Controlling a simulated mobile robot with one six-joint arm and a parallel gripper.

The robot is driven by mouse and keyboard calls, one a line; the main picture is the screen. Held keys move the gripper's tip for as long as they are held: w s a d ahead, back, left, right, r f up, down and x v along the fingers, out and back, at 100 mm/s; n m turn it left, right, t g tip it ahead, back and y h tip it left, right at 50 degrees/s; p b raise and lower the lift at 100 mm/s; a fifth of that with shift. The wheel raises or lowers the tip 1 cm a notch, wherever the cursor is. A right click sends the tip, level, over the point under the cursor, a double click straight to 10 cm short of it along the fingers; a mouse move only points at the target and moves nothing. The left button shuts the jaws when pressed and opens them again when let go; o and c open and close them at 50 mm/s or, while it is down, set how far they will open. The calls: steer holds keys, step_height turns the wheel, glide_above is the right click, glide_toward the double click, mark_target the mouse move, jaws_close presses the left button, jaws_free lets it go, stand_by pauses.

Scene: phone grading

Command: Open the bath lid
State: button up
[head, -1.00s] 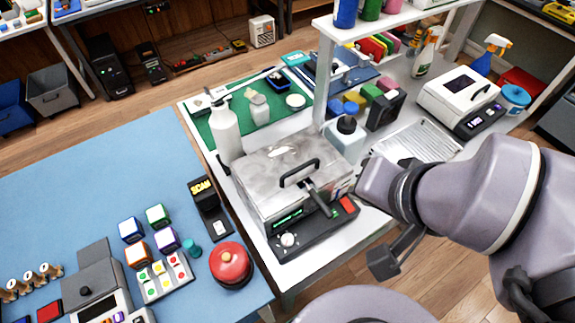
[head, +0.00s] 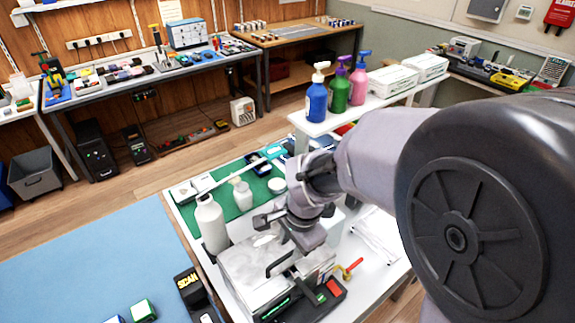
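The bath is a metal box with a grey, stained lid (head: 245,268). A black bar handle (head: 281,262) stands on the lid, and the lid looks closed. The bath's front panel (head: 318,300) has a green display and a red switch. My gripper (head: 285,228) is above the back part of the lid, near the handle. It looks apart from the handle, but the gap is hard to judge. My arm hides part of the gripper, and its finger opening is not clear.
A white bottle (head: 211,222) stands close at the left of the bath. A brass valve with a red handle (head: 350,268) is at its right. The blue mat (head: 100,260) is mostly clear.

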mark_target(289, 255)
steer(key=f, duration=0.3)
steer(key=shift+w+a+f+b, duration=0.2)
steer(key=shift+w+b, duration=0.1)
steer(key=shift+b, duration=0.05)
jaws_close()
stand_by(1.1)
